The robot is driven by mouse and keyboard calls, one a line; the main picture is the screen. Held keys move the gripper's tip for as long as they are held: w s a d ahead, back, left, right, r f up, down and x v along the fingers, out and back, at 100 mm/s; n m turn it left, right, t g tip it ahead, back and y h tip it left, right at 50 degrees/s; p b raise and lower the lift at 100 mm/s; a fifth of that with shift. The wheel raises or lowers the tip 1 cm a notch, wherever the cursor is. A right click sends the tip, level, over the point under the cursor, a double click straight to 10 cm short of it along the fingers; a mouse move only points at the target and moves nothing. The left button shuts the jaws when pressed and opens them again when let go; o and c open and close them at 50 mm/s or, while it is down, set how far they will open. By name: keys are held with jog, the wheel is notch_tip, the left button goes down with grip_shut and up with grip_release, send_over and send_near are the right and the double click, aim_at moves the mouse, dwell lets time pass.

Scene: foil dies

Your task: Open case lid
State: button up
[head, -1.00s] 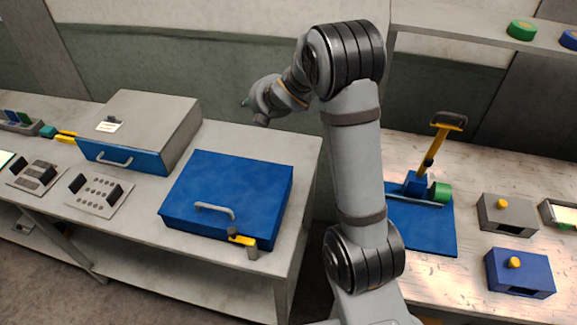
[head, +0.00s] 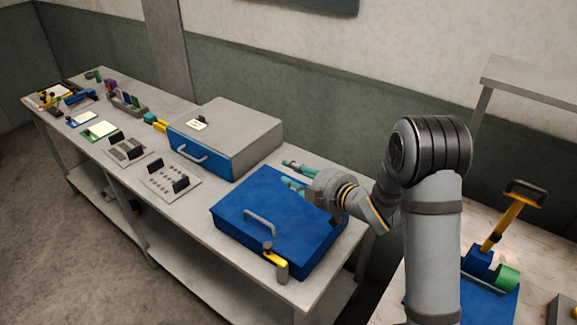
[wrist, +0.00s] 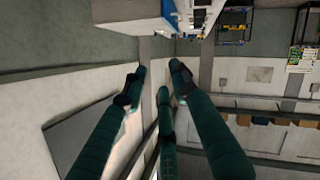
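The blue case (head: 268,221) sits on the grey bench with its lid shut. A grey handle (head: 261,222) is on its front part, and a yellow latch (head: 276,261) is at its front right corner. My gripper (head: 286,172) is at the case's back edge, with teal fingers spread and pointing left. I cannot tell whether it touches the lid. In the wrist view the fingers of my gripper (wrist: 157,80) are apart with nothing between them.
A grey drawer box (head: 228,135) with a blue front stands on the bench left of the case. Trays with black blocks (head: 172,182) lie farther left. A second table (head: 395,303) with a yellow-handled tool (head: 502,221) is at the right.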

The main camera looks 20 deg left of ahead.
jog(key=x, duration=0.3)
jog(key=shift+p, duration=0.4)
jog(key=shift+d, duration=0.1)
jog(key=shift+c, duration=0.8)
grip_shut()
jog(key=shift+c, duration=1.9)
grip_release()
jog(key=o, duration=0.5)
jog(key=shift+o, duration=0.2)
jog(key=shift+s+d, duration=0.1)
